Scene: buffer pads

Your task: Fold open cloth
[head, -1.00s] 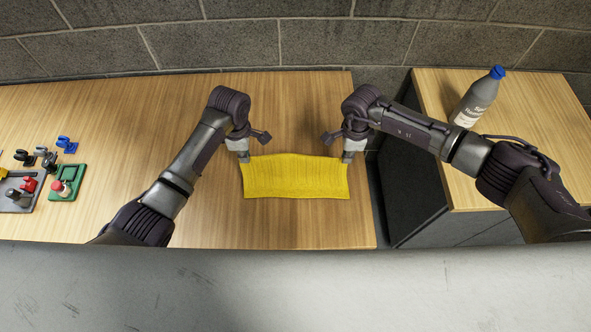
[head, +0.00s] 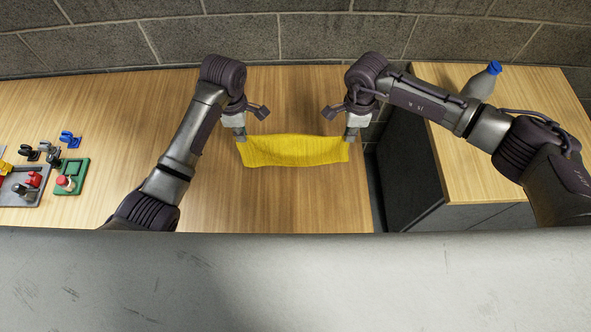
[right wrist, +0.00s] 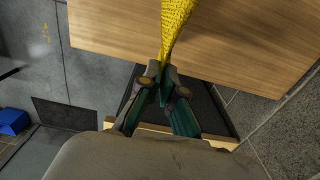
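The yellow cloth (head: 293,150) stretches as a wide, short band between my two grippers over the wooden table. In the right wrist view, the right gripper (right wrist: 164,82) is shut on a gathered corner of the cloth (right wrist: 174,22). How much of the cloth rests on the table is hard to tell.
At the left of the table (head: 290,205) are a grey tray (head: 18,198) and a green block (head: 72,180) with small coloured parts. A bottle with a blue cap (head: 482,82) stands on the right cabinet. A gap separates table and cabinet. A brick wall is behind.

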